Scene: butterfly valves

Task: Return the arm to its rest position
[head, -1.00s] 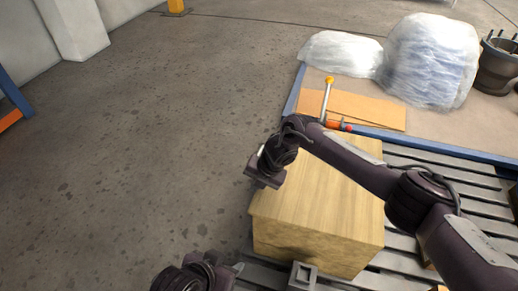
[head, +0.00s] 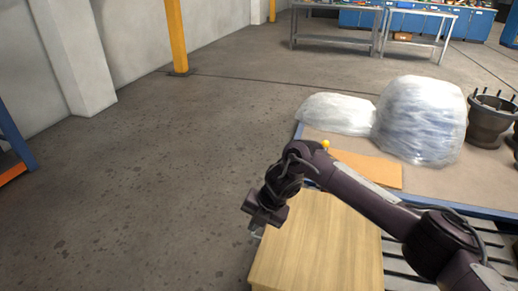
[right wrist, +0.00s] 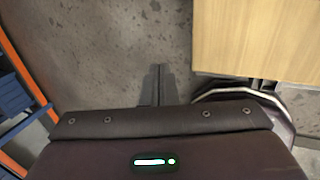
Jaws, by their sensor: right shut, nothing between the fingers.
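My right arm reaches in from the right in the head view, bent at the elbow, over a wooden box (head: 325,245). Its gripper (head: 257,236) points down beside the box's left edge, above the floor. In the right wrist view the two fingers (right wrist: 159,72) are together, with nothing between them and bare floor beneath. The wooden box (right wrist: 255,40) is to their right there, apart from them. My left gripper is not in view.
Plastic-wrapped bundles (head: 420,120), a cardboard sheet (head: 370,168) and a dark flanged valve body (head: 490,122) are at the right. A yellow knob (head: 326,144) shows behind my arm. A yellow post (head: 176,35) stands farther back.

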